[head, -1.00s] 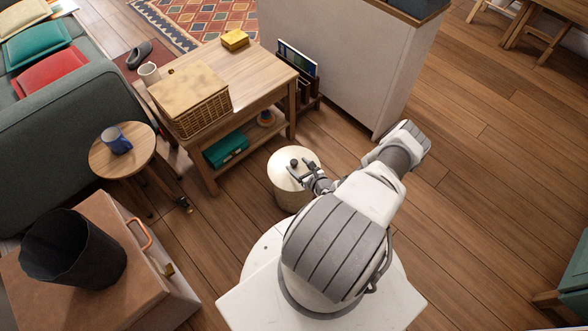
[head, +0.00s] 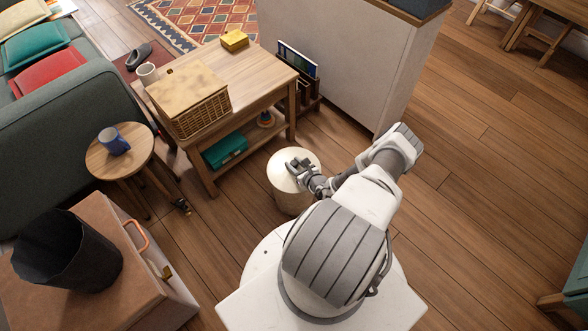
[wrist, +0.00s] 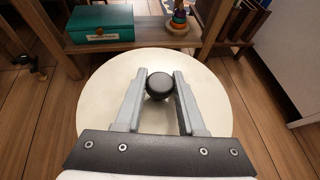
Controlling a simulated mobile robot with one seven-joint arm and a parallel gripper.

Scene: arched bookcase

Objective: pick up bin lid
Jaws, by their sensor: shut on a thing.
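The bin lid (head: 283,180) is a round cream disc on top of the cylindrical bin (head: 292,203), which stands on the floor in front of the wooden side table. In the wrist view the lid (wrist: 110,90) fills the middle, with a dark round knob (wrist: 159,86) at its centre. My gripper (head: 294,166) is over the lid; in the wrist view my gripper (wrist: 162,84) has one finger on each side of the knob, shut on it. The lid appears to rest on the bin. In the head view the fingers largely cover the knob.
The side table (head: 255,80) stands just behind the bin, carrying a wicker basket (head: 190,100), with a green box (head: 225,151) on its lower shelf. A white partition (head: 340,65) stands behind right. Open wooden floor lies to the right.

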